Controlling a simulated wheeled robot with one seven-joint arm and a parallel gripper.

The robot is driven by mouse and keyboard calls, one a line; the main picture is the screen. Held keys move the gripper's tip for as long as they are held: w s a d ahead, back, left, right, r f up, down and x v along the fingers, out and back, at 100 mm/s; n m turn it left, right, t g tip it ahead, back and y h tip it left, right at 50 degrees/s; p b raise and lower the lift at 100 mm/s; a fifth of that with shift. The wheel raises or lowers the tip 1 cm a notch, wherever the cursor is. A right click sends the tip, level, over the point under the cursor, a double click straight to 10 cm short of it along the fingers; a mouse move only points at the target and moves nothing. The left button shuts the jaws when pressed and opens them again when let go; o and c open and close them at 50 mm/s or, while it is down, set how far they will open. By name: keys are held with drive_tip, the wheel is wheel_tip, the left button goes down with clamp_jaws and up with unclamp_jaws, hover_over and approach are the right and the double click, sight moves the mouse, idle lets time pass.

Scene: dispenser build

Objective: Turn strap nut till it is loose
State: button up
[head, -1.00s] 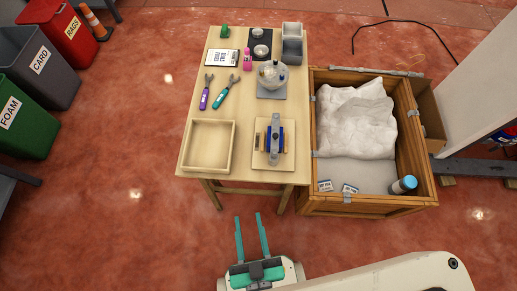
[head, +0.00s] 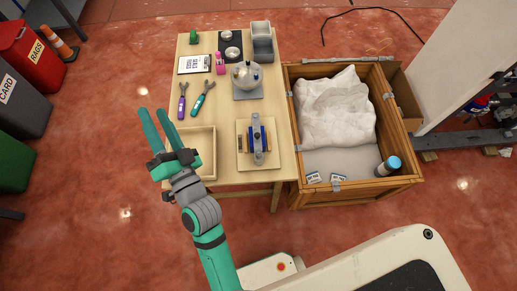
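A blue part (head: 264,138) sits on a light wooden board at the front right of the table. A grey metal strap (head: 258,157) runs over it, and the strap nut is too small to make out. Two wrench-like tools lie at the table's left: one with a purple handle (head: 182,109) and one with a teal handle (head: 198,106). My gripper (head: 152,111) is open and empty, its teal fingers spread and pointing up the picture. It is at the table's left edge, left of the wooden tray and well apart from the strap.
A shallow wooden tray (head: 213,154) is partly hidden behind my gripper. A glass vessel (head: 246,75) on a grey base stands behind the blue part. A wooden crate (head: 350,193) with white wrapping stands right of the table. Bins and red floor are at left.

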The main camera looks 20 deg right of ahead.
drive_tip(key=w+a+r+n+g+y, duration=0.2)
drive_tip(key=a+r+n+g+y, duration=0.2)
drive_tip(key=a+r+n+y, duration=0.25)
drive_tip(key=w+a+r+n+g+y, duration=0.2)
drive_tip(key=a+r+n+g+y, duration=0.25)
drive_tip(key=r+y, duration=0.4)
drive_tip(key=m+g+h, duration=0.4)
drive_tip(key=g+h, duration=0.8)
drive_tip(key=h, duration=0.6)
approach(259, 153)
wheel_tip(259, 153, down, 8)
drive_tip(key=shift+w+a+f, duration=0.1)
drive_tip(key=shift+w+a, duration=0.05)
